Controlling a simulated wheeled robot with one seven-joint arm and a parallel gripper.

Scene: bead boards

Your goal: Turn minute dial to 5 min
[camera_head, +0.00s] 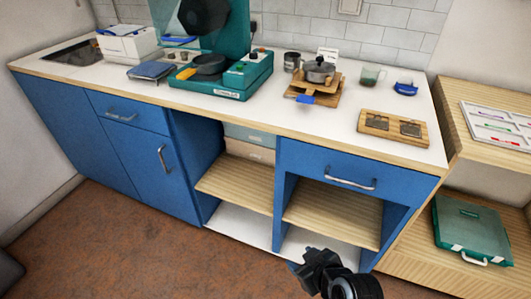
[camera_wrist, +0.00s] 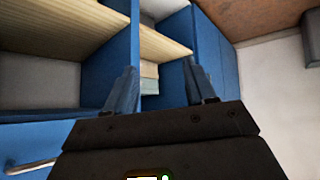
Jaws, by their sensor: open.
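No minute dial is clear enough to name at this size. A teal appliance (camera_head: 222,88) stands on the white counter, with a pan (camera_head: 208,64) on it and a small panel (camera_head: 240,68) at its right end. Small red and dark knob-like parts show near its back right corner, too small to read. My gripper (camera_head: 307,264) is low in front of the cabinet, well below the counter and apart from the appliance. In the wrist view its two fingers (camera_wrist: 160,88) are spread, with nothing between them.
Blue cabinets with open wooden shelves (camera_head: 335,215) stand close behind my gripper. A drawer handle (camera_head: 350,184) juts out above it. A pot (camera_head: 319,71), cups and a wooden board (camera_head: 394,128) stand on the counter's right half. Bare floor (camera_head: 130,245) lies left.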

